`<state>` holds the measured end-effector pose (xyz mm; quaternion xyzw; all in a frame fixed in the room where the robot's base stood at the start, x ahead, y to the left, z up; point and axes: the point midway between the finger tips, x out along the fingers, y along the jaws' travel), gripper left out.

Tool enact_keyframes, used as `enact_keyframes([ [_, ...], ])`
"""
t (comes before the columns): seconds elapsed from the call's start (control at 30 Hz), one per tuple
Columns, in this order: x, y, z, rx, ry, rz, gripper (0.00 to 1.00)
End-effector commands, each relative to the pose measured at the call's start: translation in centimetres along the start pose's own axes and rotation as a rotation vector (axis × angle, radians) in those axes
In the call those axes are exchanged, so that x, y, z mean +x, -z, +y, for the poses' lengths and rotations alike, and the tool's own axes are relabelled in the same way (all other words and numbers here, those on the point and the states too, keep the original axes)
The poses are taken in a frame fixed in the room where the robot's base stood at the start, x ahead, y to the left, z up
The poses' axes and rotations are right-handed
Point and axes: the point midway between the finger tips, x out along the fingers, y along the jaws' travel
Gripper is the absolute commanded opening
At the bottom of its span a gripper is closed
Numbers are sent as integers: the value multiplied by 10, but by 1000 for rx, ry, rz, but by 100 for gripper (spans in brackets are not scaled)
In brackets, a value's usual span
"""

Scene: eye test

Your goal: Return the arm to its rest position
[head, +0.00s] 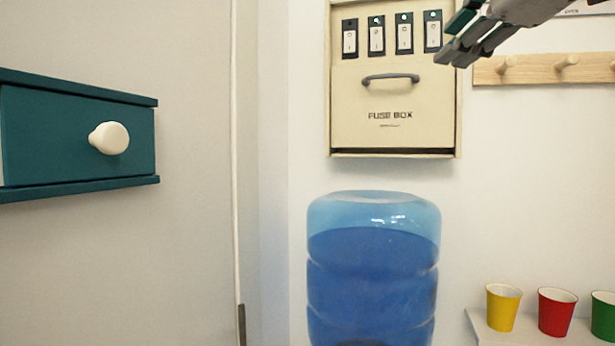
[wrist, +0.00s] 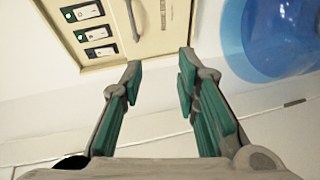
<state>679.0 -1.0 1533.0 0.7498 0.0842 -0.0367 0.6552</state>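My gripper (head: 460,40) shows at the top right of the head view, with its fingers pointing left and down; the rest of the arm is mostly out of frame. In the wrist view my gripper (wrist: 158,82) is open, its two grey and green fingers well apart with nothing between them. In the head view the fingertips overlap the right edge of the fuse box (head: 385,115). The fuse box also shows beyond the fingertips in the wrist view (wrist: 160,45). I cannot tell the exact distance between them.
The fuse box has a row of several switches (head: 376,36) above a grey handle (head: 390,78). A blue water bottle (head: 372,275) stands below. A peg rail (head: 540,69) is at right, above a yellow cup (head: 503,308) and others. A teal drawer (head: 60,137) is at left.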

Motion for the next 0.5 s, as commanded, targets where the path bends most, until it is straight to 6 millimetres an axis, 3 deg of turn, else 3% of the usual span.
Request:
enact_keyframes([
  [0.27, 0, -6, -54, 192, 134, -38, 29],
  [0.37, -2, -9, -84, 296, 203, -70, 29],
  [0.5, -10, -15, -139, 476, 321, -146, 29],
])
